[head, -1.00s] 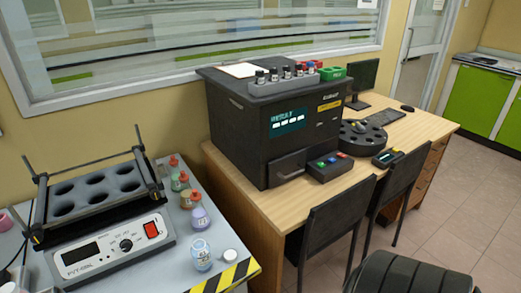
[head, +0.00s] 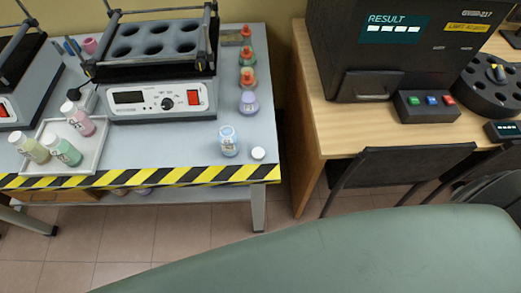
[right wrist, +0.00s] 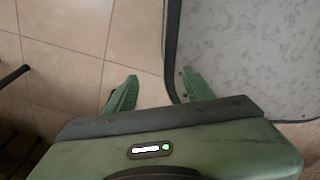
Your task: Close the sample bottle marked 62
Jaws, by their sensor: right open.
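An uncapped sample bottle (head: 229,141) with a pale blue rim and a white label stands upright near the front right corner of the grey table. Its number is too small to read for certain. A white cap (head: 258,153) lies on the table just right of it, apart from the bottle. My right gripper (right wrist: 160,90) is open and empty in the right wrist view, with floor tiles and a grey speckled surface beyond it. It does not show in the head view. My left gripper is not in view.
A heating block (head: 160,100) is to the left. A white tray (head: 95,158) holds white-capped bottles. A gap separates this table from the wooden desk (head: 345,133) with a chair (head: 405,160).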

